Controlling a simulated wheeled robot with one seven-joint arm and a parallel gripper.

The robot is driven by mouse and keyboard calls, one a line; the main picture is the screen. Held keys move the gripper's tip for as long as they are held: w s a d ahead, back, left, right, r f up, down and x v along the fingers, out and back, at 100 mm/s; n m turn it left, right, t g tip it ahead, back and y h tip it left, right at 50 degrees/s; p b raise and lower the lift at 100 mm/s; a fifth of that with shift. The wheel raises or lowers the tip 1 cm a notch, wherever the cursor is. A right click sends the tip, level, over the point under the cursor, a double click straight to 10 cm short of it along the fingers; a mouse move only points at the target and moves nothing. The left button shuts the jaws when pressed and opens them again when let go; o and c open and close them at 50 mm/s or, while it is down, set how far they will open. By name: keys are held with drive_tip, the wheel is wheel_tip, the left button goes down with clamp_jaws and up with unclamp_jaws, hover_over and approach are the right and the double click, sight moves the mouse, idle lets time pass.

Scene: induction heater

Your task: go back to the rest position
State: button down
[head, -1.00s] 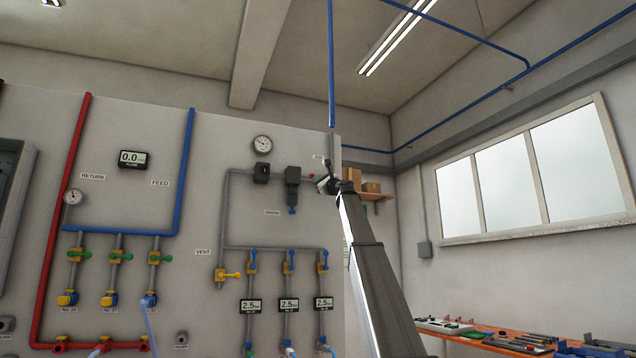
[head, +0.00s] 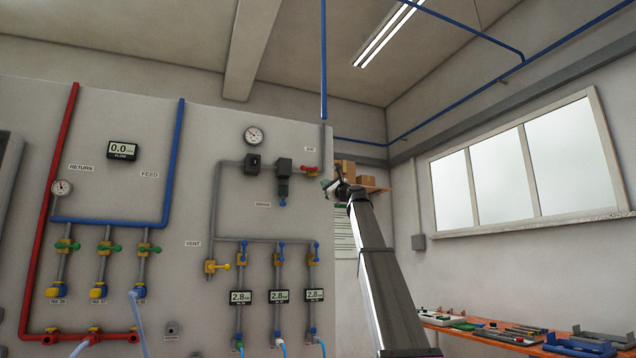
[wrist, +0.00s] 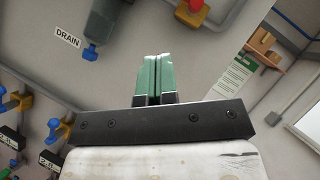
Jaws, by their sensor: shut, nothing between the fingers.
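My gripper (head: 328,186) is at the end of my raised arm, in front of the right edge of the grey pipe panel (head: 200,135) in the head view. In the wrist view its green fingers (wrist: 158,78) are together with nothing between them. It is apart from the red air valve handle (head: 309,169), which sits just above and left of it. That red handle also shows at the top of the wrist view (wrist: 190,8).
The panel carries red and blue pipes, yellow valves (head: 211,266), a gauge (head: 253,135) and displays reading 2.8 (head: 241,297). A shelf with boxes (head: 366,181) hangs behind my gripper. An orange workbench (head: 470,333) with tools runs along the right wall.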

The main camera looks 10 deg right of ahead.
drive_tip(key=shift+v, duration=1.05)
drive_tip(key=shift+f, duration=0.1)
